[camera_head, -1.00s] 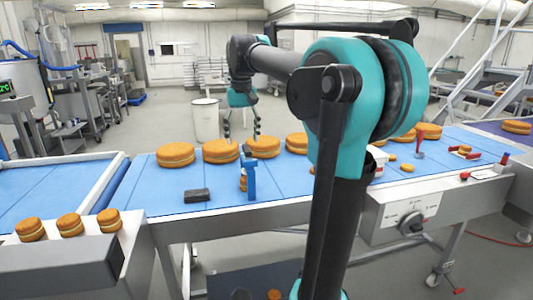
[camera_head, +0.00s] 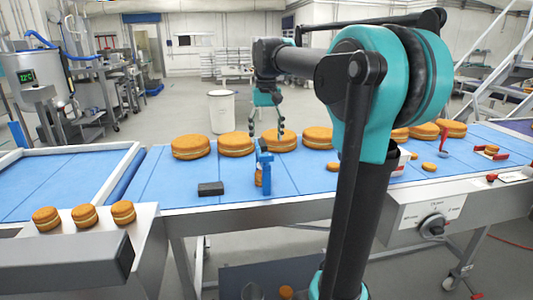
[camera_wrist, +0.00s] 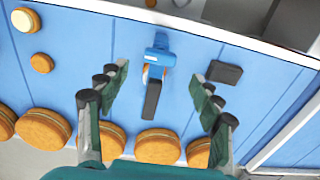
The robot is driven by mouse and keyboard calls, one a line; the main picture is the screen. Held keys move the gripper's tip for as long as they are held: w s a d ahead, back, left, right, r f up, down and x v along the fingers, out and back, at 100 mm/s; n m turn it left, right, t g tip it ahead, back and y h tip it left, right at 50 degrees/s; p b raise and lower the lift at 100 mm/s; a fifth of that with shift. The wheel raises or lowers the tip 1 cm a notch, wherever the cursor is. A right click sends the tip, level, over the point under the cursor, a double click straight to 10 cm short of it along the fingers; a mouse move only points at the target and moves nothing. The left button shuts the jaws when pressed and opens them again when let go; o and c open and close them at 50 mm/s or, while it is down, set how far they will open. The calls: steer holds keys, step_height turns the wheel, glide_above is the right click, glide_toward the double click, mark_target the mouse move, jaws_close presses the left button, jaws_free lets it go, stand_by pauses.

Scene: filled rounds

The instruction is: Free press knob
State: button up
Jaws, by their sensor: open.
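A small blue press-like stand (camera_head: 265,172) is on the blue belt, with an orange-brown round piece (camera_head: 259,178) beside or inside it. In the wrist view the stand (camera_wrist: 161,57) has a dark bar (camera_wrist: 152,100) extending from it between my fingers. I cannot tell which part is its knob. A black block (camera_head: 211,189) lies left of the stand; it also shows in the wrist view (camera_wrist: 224,72). My gripper (camera_head: 266,134) is open and empty above and behind the stand; in the wrist view (camera_wrist: 159,78) its fingers are spread on either side, apart from it.
Large filled rounds (camera_head: 191,147) line the belt's far side. Three small rounds (camera_head: 84,216) sit on the ledge at left. A red upright tool (camera_head: 443,142) stands at right. A front panel carries a rotary knob (camera_head: 433,225). Belt around the stand is mostly clear.

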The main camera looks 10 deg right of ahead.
mark_target(266, 155)
step_height(266, 155, down, 7)
steer(key=shift+r, duration=0.15)
steer(key=shift+c, duration=0.6)
steer(key=c, duration=1)
steer(key=shift+c, duration=0.2)
